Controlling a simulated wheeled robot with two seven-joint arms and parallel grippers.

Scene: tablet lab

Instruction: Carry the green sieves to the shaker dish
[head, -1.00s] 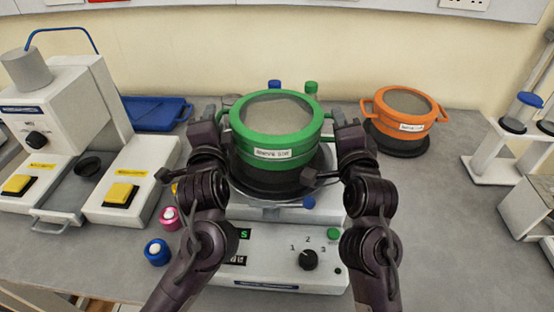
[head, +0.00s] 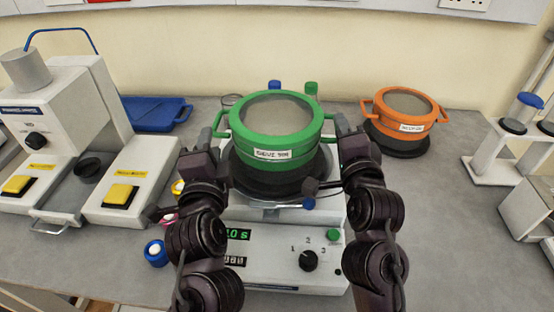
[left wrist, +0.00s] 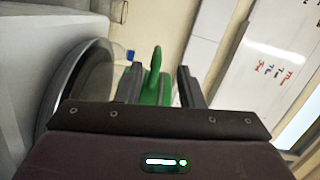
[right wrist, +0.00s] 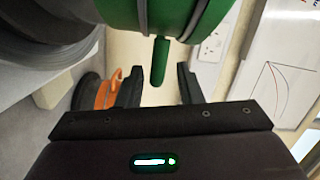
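The green sieves (head: 275,128) form a round stack with a grey mesh top, a white label and a handle on each side. They sit level on the dark round shaker dish (head: 272,188); any small gap is hard to judge. My left gripper (head: 214,138) is at the left handle (left wrist: 155,78), open, with the handle between its fingers and nearer one finger in the left wrist view. My right gripper (head: 346,126) is at the right handle, open. In the right wrist view the handle (right wrist: 160,62) hangs between the spread fingers with gaps on both sides.
An orange sieve (head: 405,118) rests on a dark base at the right. A white two-station machine (head: 60,130) and a blue tray (head: 155,113) stand at the left. Blue and green-capped bottles are behind the sieves. A white rack (head: 500,158) is far right.

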